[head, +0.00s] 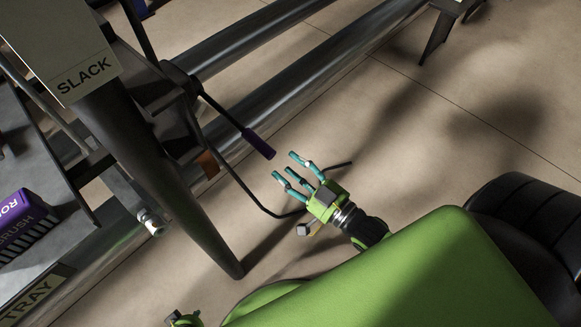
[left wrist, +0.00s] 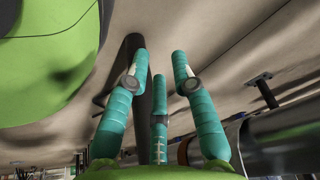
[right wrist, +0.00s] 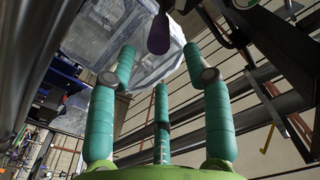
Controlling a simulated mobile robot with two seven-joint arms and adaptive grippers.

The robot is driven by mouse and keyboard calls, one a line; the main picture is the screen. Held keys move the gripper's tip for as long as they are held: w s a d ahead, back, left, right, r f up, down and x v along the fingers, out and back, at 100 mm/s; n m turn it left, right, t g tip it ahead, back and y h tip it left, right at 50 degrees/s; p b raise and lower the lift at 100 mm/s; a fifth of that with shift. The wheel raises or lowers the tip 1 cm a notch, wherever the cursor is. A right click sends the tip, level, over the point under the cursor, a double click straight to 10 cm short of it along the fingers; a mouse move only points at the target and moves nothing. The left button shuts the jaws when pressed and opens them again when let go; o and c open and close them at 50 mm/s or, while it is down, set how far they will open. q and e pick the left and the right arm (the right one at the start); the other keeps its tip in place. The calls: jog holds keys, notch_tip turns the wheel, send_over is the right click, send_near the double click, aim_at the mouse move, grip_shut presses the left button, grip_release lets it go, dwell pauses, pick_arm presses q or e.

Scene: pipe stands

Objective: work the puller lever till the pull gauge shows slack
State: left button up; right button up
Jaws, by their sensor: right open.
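The puller lever is a dark rod with a purple grip (head: 258,143), slanting down to the right from dark metal parts by the stand. The grip also shows in the right wrist view (right wrist: 158,36), just beyond the fingertips. My right gripper (head: 297,173) is open and empty, a short gap to the lower right of the grip, fingers pointing toward it. A pale plate lettered SLACK (head: 84,76) is at upper left; I cannot make out a gauge pointer. My left gripper (left wrist: 155,75) has its three fingers spread with nothing held, away from the lever.
Long steel pipes (head: 270,85) run diagonally behind the lever. A dark leg (head: 170,190) stands left of my right gripper. A bent dark rod (head: 250,195) passes close to the fingers. A purple brush box (head: 25,222) lies at left.

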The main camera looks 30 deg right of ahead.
aim_at(252, 139)
jog(key=shift+g, duration=0.3)
jog(key=p+x, duration=0.1)
jog(key=x, duration=1.1)
jog(key=shift+d+r, duration=0.1)
pick_arm(q)
jog(key=shift+w+a+t, duration=0.2)
jog(key=shift+w+t, duration=0.1)
pick_arm(e)
jog(key=shift+w, duration=0.3)
